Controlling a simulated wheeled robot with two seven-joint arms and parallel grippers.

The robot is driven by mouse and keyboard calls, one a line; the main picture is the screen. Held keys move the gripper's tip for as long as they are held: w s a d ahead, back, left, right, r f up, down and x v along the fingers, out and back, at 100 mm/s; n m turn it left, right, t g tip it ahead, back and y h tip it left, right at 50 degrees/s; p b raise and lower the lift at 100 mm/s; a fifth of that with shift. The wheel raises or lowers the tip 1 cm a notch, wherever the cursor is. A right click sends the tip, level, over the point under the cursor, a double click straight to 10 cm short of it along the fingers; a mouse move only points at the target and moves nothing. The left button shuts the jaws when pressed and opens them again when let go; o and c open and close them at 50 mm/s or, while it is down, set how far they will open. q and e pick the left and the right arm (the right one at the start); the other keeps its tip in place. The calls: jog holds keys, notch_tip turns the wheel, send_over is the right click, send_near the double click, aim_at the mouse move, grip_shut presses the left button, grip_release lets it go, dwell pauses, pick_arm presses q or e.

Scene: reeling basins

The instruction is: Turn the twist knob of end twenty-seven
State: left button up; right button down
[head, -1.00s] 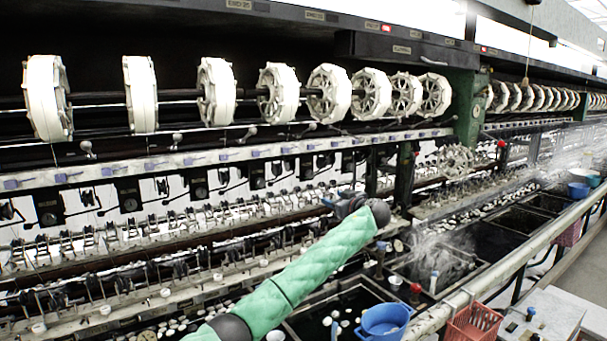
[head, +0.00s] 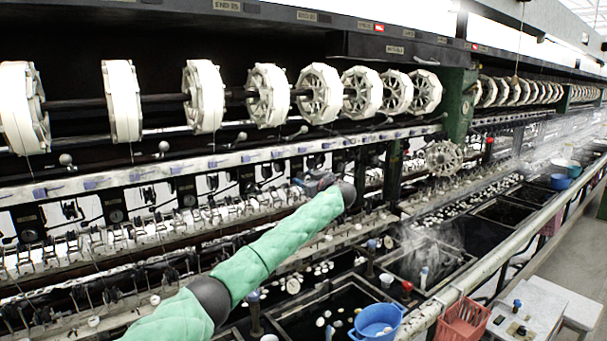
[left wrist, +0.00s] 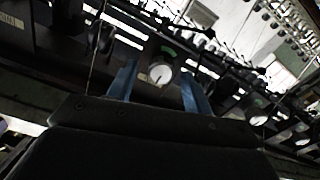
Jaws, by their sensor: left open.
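In the left wrist view a round knob with a pale face (left wrist: 160,73) sits on a dark plate, with a green mark above it. My left gripper (left wrist: 161,88) is open, its two blue fingers on either side of the knob in the picture. Whether they touch it I cannot tell. In the head view my left gripper (head: 318,182) is small and dark beyond the green-sleeved arm, at the row of dark units below the pale rail. The knob is hidden there. No number for the knob is readable. My right gripper is not in view.
White reels (head: 268,95) line a shaft above the pale rail (head: 215,162). A green post (head: 459,105) stands to the right. Dark water basins (head: 335,305), a blue bowl (head: 377,321) and a red basket (head: 463,322) lie below. Thin threads hang near the gripper.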

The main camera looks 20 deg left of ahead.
pick_arm(q)
jog(key=shift+w+a+f, duration=0.2)
jog(key=shift+w+a, duration=0.25)
jog(key=shift+a, duration=0.25)
jog(key=shift+d+r, duration=0.1)
jog(key=shift+c, duration=0.2)
